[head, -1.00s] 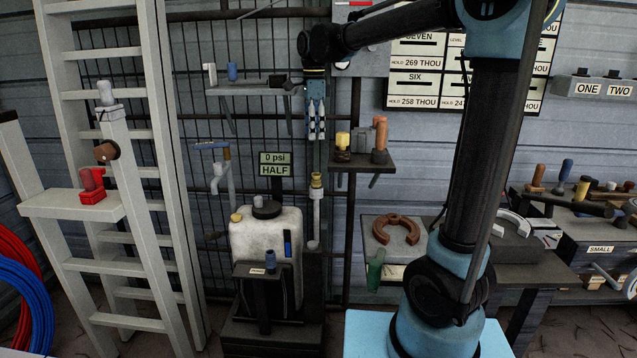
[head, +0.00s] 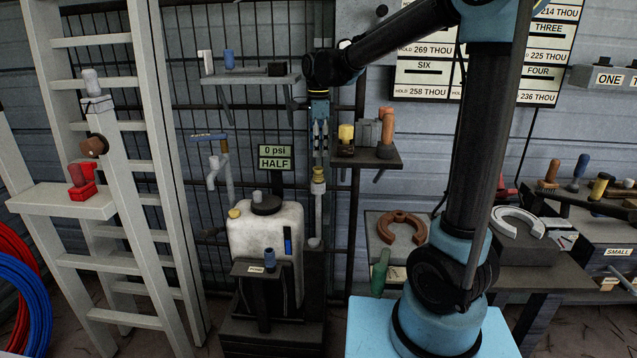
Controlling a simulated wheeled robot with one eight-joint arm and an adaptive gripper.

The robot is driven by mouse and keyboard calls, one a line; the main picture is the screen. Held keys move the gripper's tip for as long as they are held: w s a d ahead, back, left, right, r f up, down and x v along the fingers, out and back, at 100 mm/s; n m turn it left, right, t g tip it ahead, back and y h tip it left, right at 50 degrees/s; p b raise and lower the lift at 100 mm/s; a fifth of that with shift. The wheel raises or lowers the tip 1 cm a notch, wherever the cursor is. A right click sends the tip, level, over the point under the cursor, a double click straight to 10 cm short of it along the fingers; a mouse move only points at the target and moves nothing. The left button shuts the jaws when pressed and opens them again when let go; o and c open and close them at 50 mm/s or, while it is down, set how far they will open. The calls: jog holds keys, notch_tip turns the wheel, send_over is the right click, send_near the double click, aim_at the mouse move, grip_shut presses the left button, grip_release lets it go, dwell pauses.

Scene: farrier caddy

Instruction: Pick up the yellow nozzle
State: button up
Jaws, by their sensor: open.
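The yellow nozzle (head: 318,187) sits on top of an upright pale wand (head: 318,215) just right of the white tank. My gripper (head: 319,153) points straight down right above the nozzle, with its fingers apart and nothing seen between them. A small gap seems to show between the fingertips and the nozzle's top, but the depth is hard to judge. Nothing hides the nozzle.
The white tank (head: 262,238) with its dark cap stands left of the wand, under a "0 psi HALF" sign (head: 276,158). A metal grid stands behind.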

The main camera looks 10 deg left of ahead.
aim_at(318, 168)
jog(key=shift+w+a+f, duration=0.1)
jog(key=shift+f, duration=3.8)
jog(key=shift+c, duration=0.3)
grip_shut()
